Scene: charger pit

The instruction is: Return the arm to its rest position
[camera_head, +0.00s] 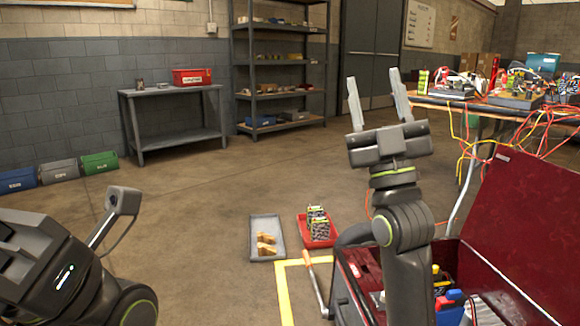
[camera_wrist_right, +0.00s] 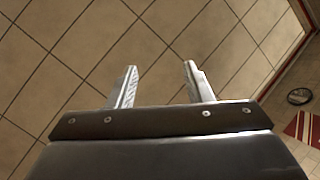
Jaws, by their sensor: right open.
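My right gripper (camera_head: 376,104) is raised in front of me with its two fingers apart and pointing up, empty. In the right wrist view, the same gripper (camera_wrist_right: 158,86) shows its two fingers spread with nothing between them, against a tiled surface. My left arm is at the lower left of the head view; its gripper's fingers cannot be made out there.
An open red toolbox (camera_head: 520,225) with tools stands beside my right arm. A grey tray (camera_head: 256,228) and a red tray (camera_head: 326,238) lie on the floor. A cluttered table (camera_head: 450,102) with hanging cables is at right.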

